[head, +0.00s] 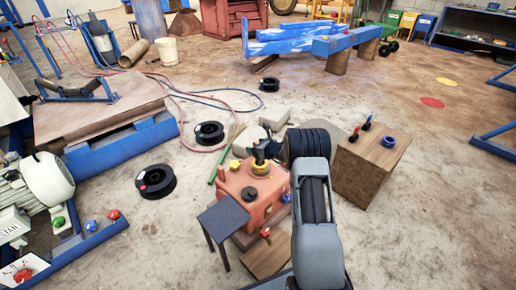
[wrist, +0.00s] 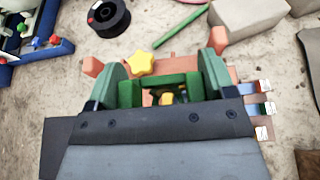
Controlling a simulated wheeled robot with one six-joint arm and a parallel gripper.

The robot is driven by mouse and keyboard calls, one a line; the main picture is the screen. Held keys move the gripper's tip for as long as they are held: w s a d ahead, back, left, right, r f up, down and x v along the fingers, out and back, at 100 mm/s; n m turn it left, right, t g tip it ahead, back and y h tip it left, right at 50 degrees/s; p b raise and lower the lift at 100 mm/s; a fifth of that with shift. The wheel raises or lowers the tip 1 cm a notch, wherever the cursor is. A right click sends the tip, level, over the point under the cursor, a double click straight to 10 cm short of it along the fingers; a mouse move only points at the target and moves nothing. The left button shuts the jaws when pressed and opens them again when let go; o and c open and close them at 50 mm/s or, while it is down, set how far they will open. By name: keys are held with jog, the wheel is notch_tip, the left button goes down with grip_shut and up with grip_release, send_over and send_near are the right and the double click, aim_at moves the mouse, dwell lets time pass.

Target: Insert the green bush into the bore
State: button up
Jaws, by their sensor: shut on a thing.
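My gripper (wrist: 163,84) is shut on the green bush (wrist: 131,94), which shows between its two rounded grey-green fingers in the wrist view. The dark wrist plate hides the near side of the bush. The orange-red block (head: 240,183) stands below my gripper (head: 260,157) in the head view, with a yellow ring (head: 261,172) on its top right under the gripper. A bit of yellow shows through the gap in the wrist view. The bore itself is hidden, and I cannot tell whether the bush touches the block.
A yellow star knob (wrist: 142,63) stands just beyond the fingers. Small coloured handles (wrist: 264,110) stick out on the right. A dark small table (head: 224,218) stands left of the block, a wooden box (head: 362,172) right. Black reels (head: 155,181) lie on open floor.

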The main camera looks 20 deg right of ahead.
jog(key=shift+w+d+f, duration=0.9)
jog(key=shift+w+d, duration=0.1)
jog(key=shift+w, duration=0.2)
jog(key=shift+s+b, duration=0.1)
jog(key=shift+b, duration=0.25)
jog(key=shift+f+b, duration=3.3)
jog(key=shift+f, duration=0.35)
jog(key=o, duration=1)
jog(key=shift+o, duration=0.2)
jog(key=shift+s+d+r+p, duration=0.15)
jog(key=shift+s+r+p, duration=0.15)
jog(key=shift+s, duration=0.1)
jog(key=p+v, duration=0.4)
jog(key=v, duration=0.8)
jog(key=shift+s, duration=0.45)
jog(key=shift+p, duration=0.3)
